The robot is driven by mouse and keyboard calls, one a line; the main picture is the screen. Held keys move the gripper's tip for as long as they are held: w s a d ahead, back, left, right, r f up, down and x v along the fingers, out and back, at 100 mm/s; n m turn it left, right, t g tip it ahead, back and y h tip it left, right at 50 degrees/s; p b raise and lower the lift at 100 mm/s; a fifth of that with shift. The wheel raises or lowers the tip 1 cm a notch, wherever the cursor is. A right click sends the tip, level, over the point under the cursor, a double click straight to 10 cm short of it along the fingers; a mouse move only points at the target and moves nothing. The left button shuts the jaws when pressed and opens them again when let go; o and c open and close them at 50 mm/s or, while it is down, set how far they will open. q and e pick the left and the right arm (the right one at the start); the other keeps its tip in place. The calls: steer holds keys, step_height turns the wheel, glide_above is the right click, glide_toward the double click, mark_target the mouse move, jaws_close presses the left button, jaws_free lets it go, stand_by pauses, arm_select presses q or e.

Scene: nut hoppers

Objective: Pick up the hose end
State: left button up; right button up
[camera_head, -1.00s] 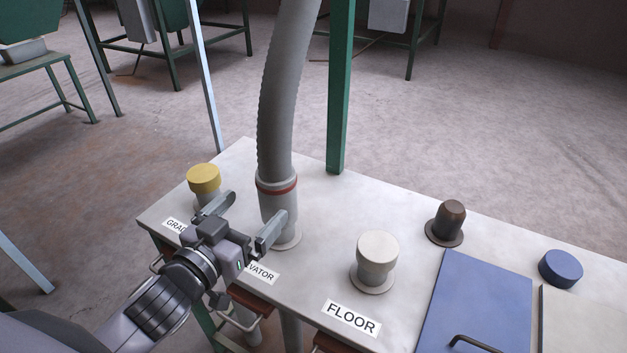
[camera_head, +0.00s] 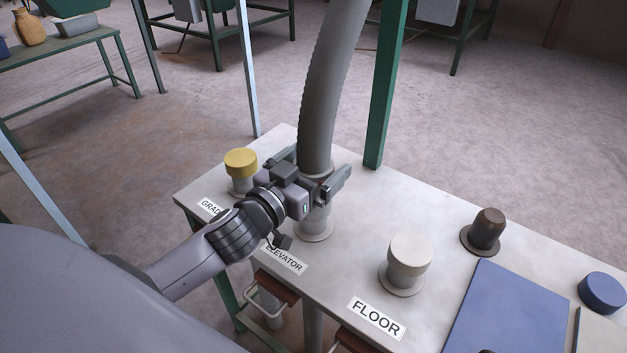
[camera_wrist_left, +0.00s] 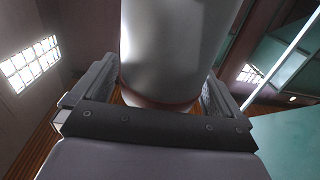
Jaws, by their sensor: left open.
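The thick grey ribbed hose (camera_head: 325,115) comes down from above, and its lower end stands on the port (camera_head: 315,224) behind the ELEVATOR label (camera_head: 284,259). My left gripper (camera_head: 318,170) is open, with one finger on each side of the hose end. In the left wrist view the hose (camera_wrist_left: 175,45) stands between the two fingers, with its reddish band (camera_wrist_left: 160,101) low between them. I cannot tell whether the fingers touch it. The gripper partly hides the hose end in the head view. My right gripper is not in view.
The port by the GRADER-side label has a yellow cap (camera_head: 241,162). The FLOOR port has a white cap (camera_head: 410,252). A brown plug (camera_head: 486,230), a blue cap (camera_head: 602,291) and a blue panel (camera_head: 510,310) lie to the right. A green post (camera_head: 387,85) rises behind the hose.

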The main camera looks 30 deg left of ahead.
arm_select(q)
steer(key=shift+w+d, duration=0.1)
steer(key=shift+w, duration=0.6)
